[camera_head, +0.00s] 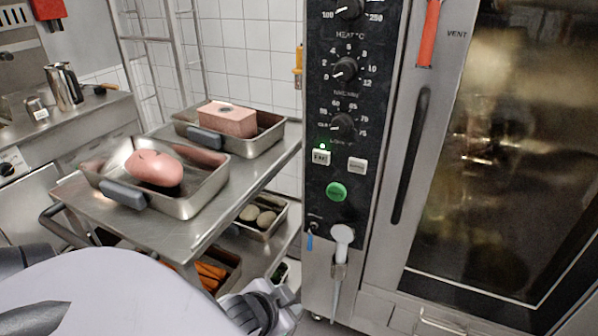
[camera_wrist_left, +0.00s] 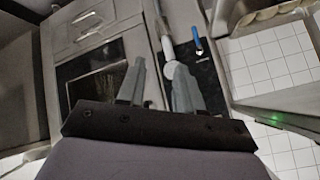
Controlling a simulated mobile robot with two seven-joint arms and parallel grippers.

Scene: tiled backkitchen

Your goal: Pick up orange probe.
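An orange-red handle-like piece (camera_head: 429,35) is upright at the top of the oven front, left of the word VENT. A smaller yellow-orange piece (camera_head: 298,62) shows at the control panel's left edge. I cannot tell for sure which is the orange probe. My left gripper (camera_wrist_left: 158,76) is open in the left wrist view, its two fingers apart. A white round-headed probe (camera_wrist_left: 169,70) shows beyond and between the fingertips; contact cannot be told. In the head view the white probe (camera_head: 342,235) hangs in a holder below the panel. My right gripper is not in view.
The oven's long dark door handle (camera_head: 410,155) stands right of the panel. A small blue piece (camera_head: 310,242) hangs left of the white probe. A steel cart (camera_head: 190,235) with trays of meat stands at left, close to the oven.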

